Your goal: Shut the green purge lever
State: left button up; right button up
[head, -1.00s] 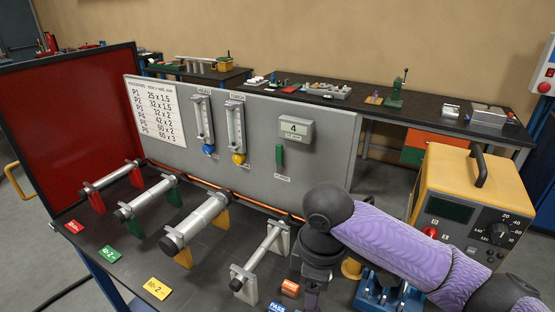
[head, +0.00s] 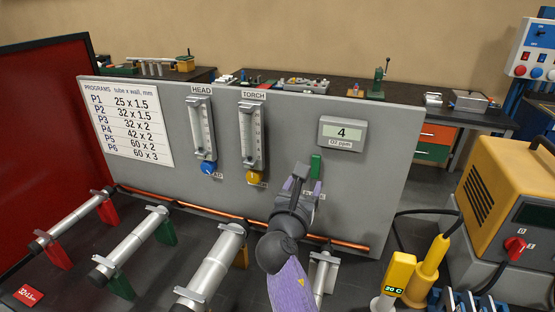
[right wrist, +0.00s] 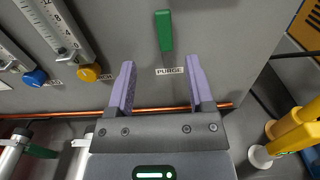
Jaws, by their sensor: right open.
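The green purge lever (head: 316,167) is on the grey panel (head: 385,200), below the oxygen display (head: 342,134). In the right wrist view the lever (right wrist: 164,31) stands upright above the PURGE label (right wrist: 170,71). My right gripper (head: 304,180) is in front of the panel just below the lever and hides its lower part in the head view. In the right wrist view the gripper (right wrist: 158,82) is open and empty, with the lever ahead of and between the line of its fingers. I see no contact. My left gripper is not in view.
Two flowmeters with a blue knob (head: 208,168) and a yellow knob (head: 255,177) are left of the lever. A copper pipe (head: 225,216) runs along the panel's foot. Tubes on coloured stands (head: 130,243) fill the bench front. A yellow tool (head: 428,270) and a yellow machine (head: 500,190) stand right.

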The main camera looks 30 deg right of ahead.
aim_at(316, 161)
jog(key=b+x, duration=0.1)
jog(key=x, duration=0.7)
jog(key=shift+d, duration=0.5)
jog(key=shift+w+d+r+b, duration=0.1)
jog(key=shift+w+d+b, duration=0.1)
jog(key=shift+d+b, duration=0.1)
jog(key=c, duration=0.5)
grip_shut()
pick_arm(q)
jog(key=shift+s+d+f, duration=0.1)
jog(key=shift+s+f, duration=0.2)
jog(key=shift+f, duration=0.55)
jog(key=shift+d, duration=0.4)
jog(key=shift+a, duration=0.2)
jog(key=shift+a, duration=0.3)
